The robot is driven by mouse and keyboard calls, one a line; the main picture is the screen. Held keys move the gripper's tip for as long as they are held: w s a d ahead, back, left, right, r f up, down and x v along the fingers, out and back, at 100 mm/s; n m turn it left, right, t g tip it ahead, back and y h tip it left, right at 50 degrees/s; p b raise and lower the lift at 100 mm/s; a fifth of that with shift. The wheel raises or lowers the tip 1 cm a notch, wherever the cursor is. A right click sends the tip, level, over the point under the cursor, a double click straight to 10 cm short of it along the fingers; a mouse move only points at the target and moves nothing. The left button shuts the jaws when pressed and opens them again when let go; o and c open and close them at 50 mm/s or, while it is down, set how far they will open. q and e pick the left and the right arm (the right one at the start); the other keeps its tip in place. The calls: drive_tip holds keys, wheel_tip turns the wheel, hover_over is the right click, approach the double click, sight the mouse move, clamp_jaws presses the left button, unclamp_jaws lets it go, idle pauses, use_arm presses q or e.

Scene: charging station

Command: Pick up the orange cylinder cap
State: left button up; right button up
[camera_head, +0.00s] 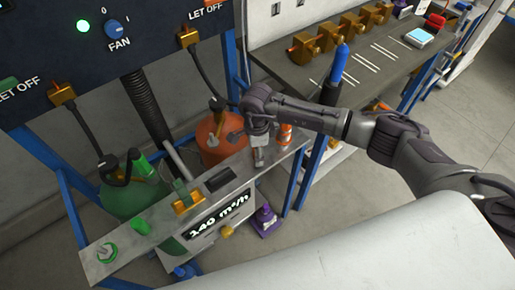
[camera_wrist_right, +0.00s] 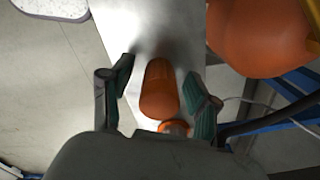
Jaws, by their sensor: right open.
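The orange cylinder cap (camera_wrist_right: 159,88) is on the grey metal shelf in the right wrist view. It sits between the two fingers of my right gripper (camera_wrist_right: 160,79). The fingers are spread, with a gap on each side of the cap. A small orange ring-like fitting (camera_wrist_right: 174,127) is just beside the cap, near my palm. In the head view my right gripper (camera_head: 259,153) hangs over the right end of the shelf. An orange part (camera_head: 285,134) shows beside it, partly hidden by my arm. My left gripper is not in view.
A big orange cylinder (camera_head: 216,140) stands behind the shelf (camera_head: 118,252). A green cylinder (camera_head: 128,200), a green cap (camera_head: 140,226) and a green fitting (camera_head: 107,252) are to the left. A workbench (camera_head: 345,88) with brass parts is at the back right.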

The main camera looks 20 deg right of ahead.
drive_tip(key=c, duration=1)
drive_tip(key=shift+r, duration=0.15)
drive_tip(key=shift+c, duration=0.2)
drive_tip(key=r+b, duration=0.1)
drive_tip(key=r, duration=0.3)
drive_tip(key=shift+d+b, duration=0.2)
drive_tip(key=shift+b, duration=0.1)
drive_tip(key=s+d+r+b, duration=0.2)
drive_tip(key=s+d+r, duration=0.4)
drive_tip(key=d, duration=0.3)
drive_tip(key=shift+s+r, duration=0.35)
drive_tip(key=shift+r, duration=0.05)
